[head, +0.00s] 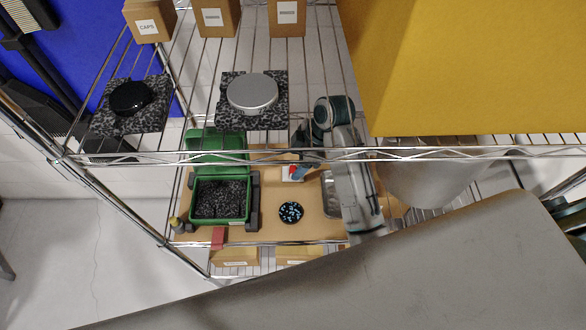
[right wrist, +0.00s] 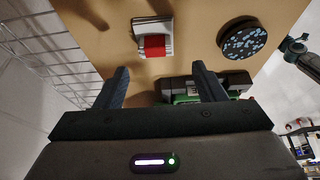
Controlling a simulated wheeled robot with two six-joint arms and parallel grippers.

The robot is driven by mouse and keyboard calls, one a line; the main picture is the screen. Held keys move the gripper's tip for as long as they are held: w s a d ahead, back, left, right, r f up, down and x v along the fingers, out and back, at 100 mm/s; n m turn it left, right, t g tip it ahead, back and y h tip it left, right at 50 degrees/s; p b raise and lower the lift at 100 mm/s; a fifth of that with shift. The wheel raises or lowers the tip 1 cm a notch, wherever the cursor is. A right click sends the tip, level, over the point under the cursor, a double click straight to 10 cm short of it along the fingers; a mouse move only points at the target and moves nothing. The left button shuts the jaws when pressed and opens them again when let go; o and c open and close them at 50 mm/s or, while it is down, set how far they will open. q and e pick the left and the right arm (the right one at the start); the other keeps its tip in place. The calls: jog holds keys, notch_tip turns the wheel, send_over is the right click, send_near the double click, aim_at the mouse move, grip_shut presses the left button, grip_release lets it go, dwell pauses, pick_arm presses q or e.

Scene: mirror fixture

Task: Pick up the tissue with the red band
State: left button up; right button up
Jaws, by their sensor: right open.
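The tissue with the red band (right wrist: 153,45) lies on the tan shelf board in the right wrist view, a small pale piece with a red band across it. It also shows in the head view (head: 292,174), partly hidden by my right gripper. My right gripper (head: 303,158) is over the board close to the tissue. In the right wrist view its two fingers (right wrist: 161,76) are apart with nothing held between them, and the tissue lies beyond their tips. My left gripper is not in view.
A green open box (head: 220,197) with dark speckled filling stands left on the board. A black disc with blue specks (head: 291,212) lies in front of the tissue. A metal tray (head: 331,194) is to the right. A wire shelf rail (head: 250,156) crosses in front.

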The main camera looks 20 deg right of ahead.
aim_at(291, 169)
jog(key=x, duration=0.3)
jog(key=shift+w+d+f+p, duration=0.1)
jog(key=shift+w+f+p, duration=0.15)
jog(key=shift+f+p, duration=0.15)
jog(key=shift+f, duration=0.25)
jog(key=c, duration=1)
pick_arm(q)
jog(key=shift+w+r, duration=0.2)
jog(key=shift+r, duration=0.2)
pick_arm(e)
jog(key=shift+c, duration=0.2)
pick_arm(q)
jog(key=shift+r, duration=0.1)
pick_arm(e)
jog(key=shift+r, duration=0.1)
